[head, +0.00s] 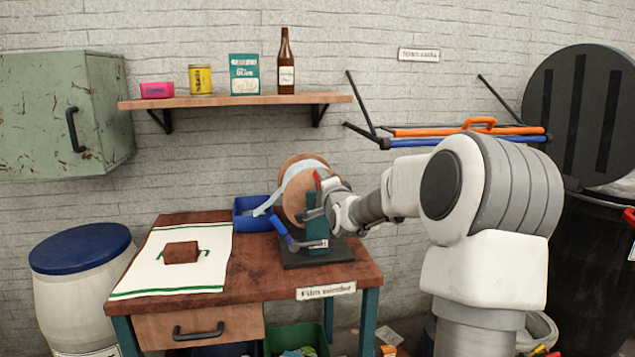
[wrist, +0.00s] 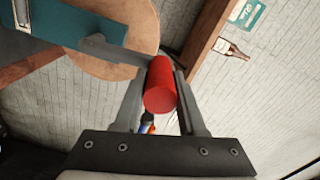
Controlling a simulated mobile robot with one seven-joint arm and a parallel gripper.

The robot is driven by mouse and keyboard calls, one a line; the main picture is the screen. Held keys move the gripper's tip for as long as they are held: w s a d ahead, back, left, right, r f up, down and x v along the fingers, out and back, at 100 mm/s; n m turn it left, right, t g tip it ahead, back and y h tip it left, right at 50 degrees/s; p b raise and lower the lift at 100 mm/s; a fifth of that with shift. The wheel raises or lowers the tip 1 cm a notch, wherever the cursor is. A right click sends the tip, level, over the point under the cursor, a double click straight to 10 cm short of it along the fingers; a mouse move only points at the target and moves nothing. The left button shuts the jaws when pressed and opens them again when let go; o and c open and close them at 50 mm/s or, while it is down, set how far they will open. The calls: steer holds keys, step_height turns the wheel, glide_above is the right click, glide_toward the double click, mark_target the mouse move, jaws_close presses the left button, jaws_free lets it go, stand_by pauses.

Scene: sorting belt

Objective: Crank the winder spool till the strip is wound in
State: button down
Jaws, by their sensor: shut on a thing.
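The winder stands on the right part of the wooden table, on a dark base (head: 345,250) with a teal post (head: 317,228). Its round wooden spool (head: 290,207) carries a pale strip (head: 297,182), whose tail runs down left to a blue bin (head: 243,222). My gripper (head: 325,184) is at the spool's upper right. In the wrist view my gripper (wrist: 160,88) is shut on the red crank handle (wrist: 160,98), which sits between the two fingers. The grey crank arm (wrist: 112,50) runs from the handle to the teal post (wrist: 75,22). The spool (wrist: 143,25) is behind it.
A blue-gripped lever (head: 283,231) sticks out at the winder's front left. A brown block (head: 181,252) lies on a white cloth (head: 140,270) at the table's left. A shelf (head: 230,101) with several goods hangs above. A black bin (head: 590,260) stands at the right.

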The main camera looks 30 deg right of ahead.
steer(key=s+d+f+m+p, duration=0.2)
steer(key=d+f+m+p, duration=0.2)
steer(key=d+m, duration=0.5)
steer(key=shift+s+d+f+m+p, duration=0.3)
steer(key=shift+m+p, duration=0.4)
steer(key=shift+m, duration=1.1)
steer(key=shift+f, duration=0.15)
steer(key=c, duration=0.5)
jaws_free()
steer(key=shift+f, duration=0.1)
steer(key=shift+s, duration=0.1)
steer(key=p+v, duration=0.2)
steer(key=v, duration=1.5)
